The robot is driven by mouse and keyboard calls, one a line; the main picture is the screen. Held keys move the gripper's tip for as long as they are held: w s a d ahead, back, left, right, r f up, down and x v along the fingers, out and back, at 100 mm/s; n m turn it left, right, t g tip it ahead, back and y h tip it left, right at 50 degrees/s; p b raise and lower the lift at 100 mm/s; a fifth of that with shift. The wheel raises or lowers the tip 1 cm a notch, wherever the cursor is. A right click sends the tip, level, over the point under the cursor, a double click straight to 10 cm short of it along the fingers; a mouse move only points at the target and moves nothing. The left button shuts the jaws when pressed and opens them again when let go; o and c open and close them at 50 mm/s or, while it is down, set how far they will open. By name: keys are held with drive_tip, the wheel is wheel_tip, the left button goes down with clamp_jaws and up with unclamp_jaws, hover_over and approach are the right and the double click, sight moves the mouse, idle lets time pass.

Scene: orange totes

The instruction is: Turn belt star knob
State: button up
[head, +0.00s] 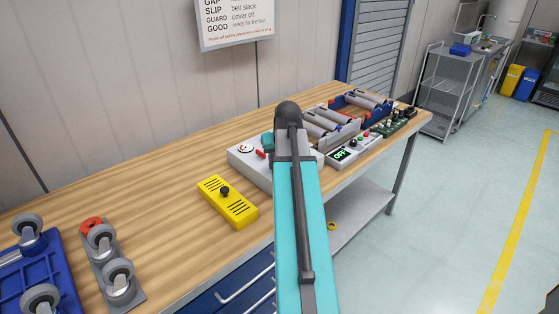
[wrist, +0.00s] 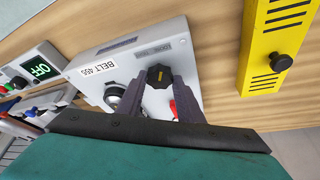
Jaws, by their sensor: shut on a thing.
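The belt unit is a light grey box with a "BELT 455" label (wrist: 96,57), seen in the wrist view. The black star knob (wrist: 159,73) stands on its face, with a yellow mark on its top. My gripper (wrist: 158,84) has its two dark fingers on either side of the knob and is shut on it. A round dark-rimmed dial (wrist: 115,94) and a red lever (wrist: 173,108) sit beside the fingers, partly covered. In the head view the box (head: 240,154) stands on the wooden bench, and my arm hides the knob and the gripper tips.
A yellow slotted cover (head: 228,201) with a black knob lies on the bench to the left of the box. A small display unit (wrist: 40,68) reading "OFF" stands close on the other side. Roller assemblies (head: 330,122) stand behind. Casters lie front left; bare wood lies between.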

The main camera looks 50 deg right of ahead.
drive_tip(key=m, duration=0.1)
drive_tip(key=m+h, duration=0.1)
drive_tip(key=m, duration=0.1)
drive_tip(key=m+g+p, duration=0.1)
drive_tip(key=shift+w+a, duration=0.2)
drive_tip(key=shift+w, duration=0.05)
drive_tip(key=shift+w+d+m+g+h, duration=0.1)
drive_tip(key=shift+m+g+h, duration=0.2)
drive_tip(key=shift+m, duration=0.75)
drive_tip(key=shift+m+g+h, duration=0.2)
drive_tip(key=shift+m+g, duration=0.2)
drive_tip(key=shift+m, duration=0.65)
drive_tip(key=o, duration=1.1)
drive_tip(key=shift+c, duration=0.2)
drive_tip(key=shift+r, duration=0.1)
drive_tip(key=b+v, duration=0.2)
drive_tip(key=v, duration=1.1)
drive_tip(key=shift+r, duration=0.3)
